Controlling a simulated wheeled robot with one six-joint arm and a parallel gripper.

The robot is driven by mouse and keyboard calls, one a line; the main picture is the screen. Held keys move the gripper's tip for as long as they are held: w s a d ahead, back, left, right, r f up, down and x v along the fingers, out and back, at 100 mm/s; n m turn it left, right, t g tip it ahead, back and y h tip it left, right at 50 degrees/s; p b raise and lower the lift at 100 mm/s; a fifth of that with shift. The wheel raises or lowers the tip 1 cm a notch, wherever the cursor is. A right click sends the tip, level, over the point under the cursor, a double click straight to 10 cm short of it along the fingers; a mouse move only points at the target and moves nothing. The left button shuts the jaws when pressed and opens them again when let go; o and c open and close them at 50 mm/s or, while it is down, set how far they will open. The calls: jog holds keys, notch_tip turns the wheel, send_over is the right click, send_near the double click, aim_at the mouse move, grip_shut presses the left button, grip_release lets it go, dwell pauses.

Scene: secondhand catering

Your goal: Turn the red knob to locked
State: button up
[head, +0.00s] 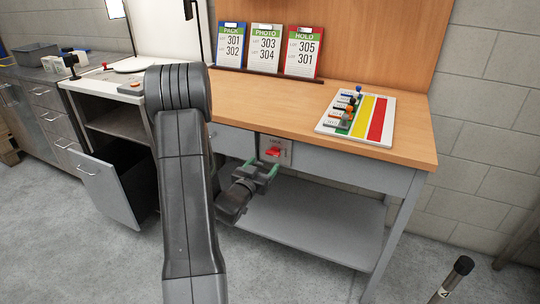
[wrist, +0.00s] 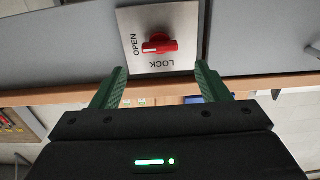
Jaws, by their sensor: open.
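The red knob (head: 273,152) sits on a pale plate (head: 289,146) on the front apron of the wooden workbench. In the wrist view the knob (wrist: 161,44) lies lengthwise across the picture, with a small white mark on its left end, towards the word OPEN. The word LOCK is on the plate (wrist: 183,18) below the knob, upside down in that view. My gripper (head: 264,169) is open, with green fingers, just in front of the knob and apart from it. In the wrist view its fingertips (wrist: 161,70) are spread to either side below the knob, with nothing between them.
The wooden bench top (head: 255,101) overhangs the apron, and a grey lower shelf (head: 315,232) lies beneath. A board with coloured strips (head: 376,116) and several small items lies on top. An open drawer (head: 105,187) juts out at left. A dark-topped post (head: 462,267) stands front right.

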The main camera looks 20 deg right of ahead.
aim_at(272, 154)
jog(key=x, duration=0.6)
jog(key=shift+w+d, duration=0.15)
jog(key=shift+d, duration=0.05)
jog(key=c, duration=1)
